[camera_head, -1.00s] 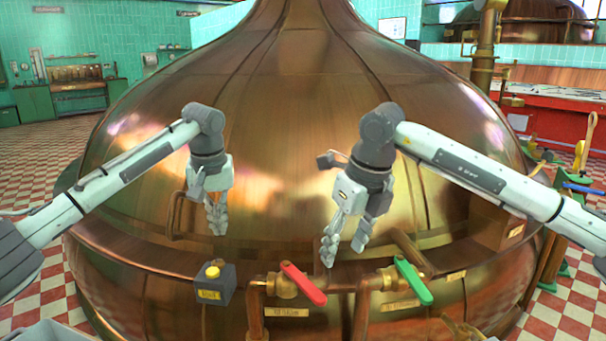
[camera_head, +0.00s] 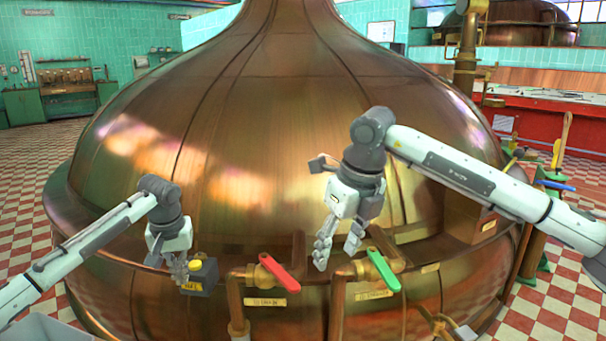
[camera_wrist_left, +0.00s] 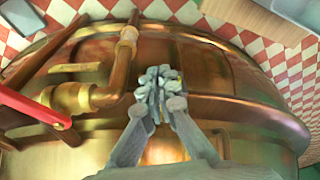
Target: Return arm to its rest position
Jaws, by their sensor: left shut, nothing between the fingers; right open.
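My left gripper (camera_head: 180,268) is shut and empty, low at the left in front of the copper kettle (camera_head: 270,150). It overlaps the left edge of the dark box with a yellow button (camera_head: 201,278); I cannot tell whether they touch. In the left wrist view the left gripper's fingers (camera_wrist_left: 158,92) are together, with the kettle's copper rim behind them. My right gripper (camera_head: 338,250) is open and empty, pointing down above and between the red valve handle (camera_head: 279,273) and the green valve handle (camera_head: 384,270). The red handle also shows in the left wrist view (camera_wrist_left: 35,108).
Copper pipes (camera_head: 338,297) and brass valves run along the kettle's front below the grippers. A grey bin (camera_head: 48,328) stands at the lower left. Red and white checkered floor (camera_head: 30,190) is open at the left. A red counter (camera_head: 545,115) stands at the back right.

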